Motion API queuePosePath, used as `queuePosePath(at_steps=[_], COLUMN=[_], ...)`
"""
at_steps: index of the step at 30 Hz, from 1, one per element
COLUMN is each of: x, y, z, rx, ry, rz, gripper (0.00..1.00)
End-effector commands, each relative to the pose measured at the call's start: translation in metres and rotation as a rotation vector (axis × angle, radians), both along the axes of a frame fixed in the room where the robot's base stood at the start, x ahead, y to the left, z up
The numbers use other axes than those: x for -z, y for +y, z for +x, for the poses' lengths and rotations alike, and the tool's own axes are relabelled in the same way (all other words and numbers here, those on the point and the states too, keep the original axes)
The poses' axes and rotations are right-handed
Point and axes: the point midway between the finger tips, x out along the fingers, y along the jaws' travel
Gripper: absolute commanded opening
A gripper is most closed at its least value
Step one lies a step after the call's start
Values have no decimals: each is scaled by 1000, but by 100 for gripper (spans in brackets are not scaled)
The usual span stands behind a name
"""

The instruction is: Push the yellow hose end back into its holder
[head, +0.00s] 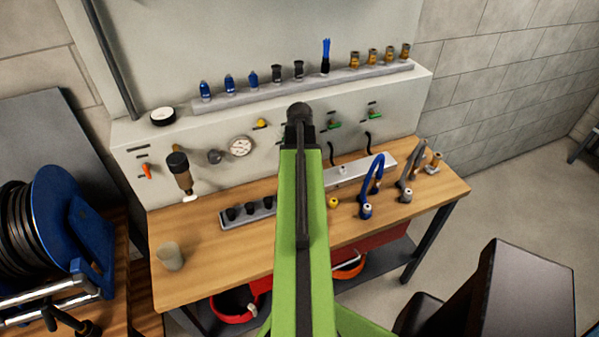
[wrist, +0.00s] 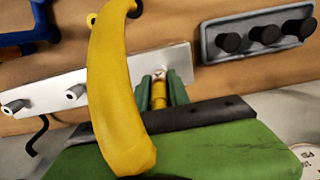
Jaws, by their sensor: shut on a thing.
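The yellow hose (wrist: 118,95) fills the left middle of the wrist view as a thick curve in front of my gripper (wrist: 160,92). My gripper's green fingers are shut around a small pale and brass-coloured piece, which looks like the hose's end fitting. The hose hides part of the join. The white holder rail (wrist: 112,78) lies just beyond the fingertips, with short round sockets to the left. In the head view the rail (head: 375,168) lies on the bench behind my arm, and a small yellow bit of hose (head: 333,202) shows beside the arm. My arm hides my gripper there.
A grey strip with black plugs (head: 222,222) lies left of my arm; it also shows in the wrist view (wrist: 207,45). A blue hose (head: 376,172) and a grey hose (head: 408,165) stand at right. A cup (head: 170,256) stands at the bench's front left.

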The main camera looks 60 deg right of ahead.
Motion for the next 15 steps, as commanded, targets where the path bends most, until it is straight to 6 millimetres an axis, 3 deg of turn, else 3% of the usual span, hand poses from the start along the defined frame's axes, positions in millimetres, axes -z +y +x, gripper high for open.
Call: queuePosePath(at_steps=[15], x=[-20], y=[0], z=[0], rx=[1], ry=[-1], rz=[-1], gripper=[0])
